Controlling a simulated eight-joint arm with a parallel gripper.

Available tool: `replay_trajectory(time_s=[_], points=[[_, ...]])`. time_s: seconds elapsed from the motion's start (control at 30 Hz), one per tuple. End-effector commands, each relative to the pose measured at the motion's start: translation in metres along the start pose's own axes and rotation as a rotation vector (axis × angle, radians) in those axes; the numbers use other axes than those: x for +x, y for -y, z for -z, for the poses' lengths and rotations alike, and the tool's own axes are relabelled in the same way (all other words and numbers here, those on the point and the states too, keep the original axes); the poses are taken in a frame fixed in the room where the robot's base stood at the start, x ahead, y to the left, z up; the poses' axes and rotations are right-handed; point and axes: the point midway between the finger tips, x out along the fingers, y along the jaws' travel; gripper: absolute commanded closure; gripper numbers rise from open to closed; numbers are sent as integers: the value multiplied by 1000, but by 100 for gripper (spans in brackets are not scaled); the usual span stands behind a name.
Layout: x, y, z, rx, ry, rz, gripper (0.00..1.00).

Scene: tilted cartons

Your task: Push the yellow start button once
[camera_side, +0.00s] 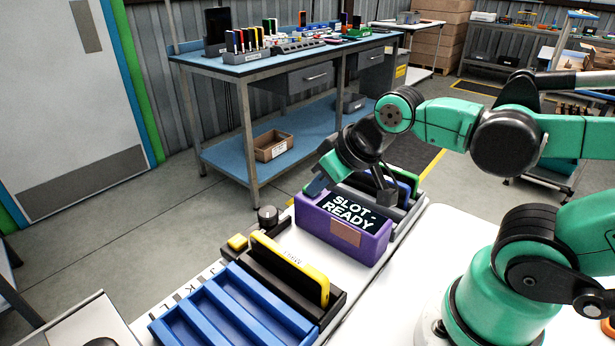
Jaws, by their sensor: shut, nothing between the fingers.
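A small yellow button (237,242) sits on the white bench beside a dark knob, left of the purple box. I take it as the start button; no label on it is readable. My gripper (386,198) is shut and empty, pointing down by the purple box (343,246), well to the right of the yellow button and apart from it. The fingertips are small and partly hidden, and I cannot tell whether they touch the box, whose screen reads "SLOT READY".
A dark knob (267,216) stands next to the button. A yellow-edged upright device (291,268) stands in a black holder in front of it. A blue slotted tray (232,310) lies nearer the camera. More upright devices (404,183) stand behind the purple box.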

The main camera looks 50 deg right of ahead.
Motion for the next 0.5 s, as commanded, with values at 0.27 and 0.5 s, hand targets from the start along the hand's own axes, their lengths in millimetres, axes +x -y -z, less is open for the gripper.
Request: replay_trajectory(time_s=[0.27,0.5], points=[[1,2,2,6,0,9,100],[13,22,28,85,-3,126,100]])
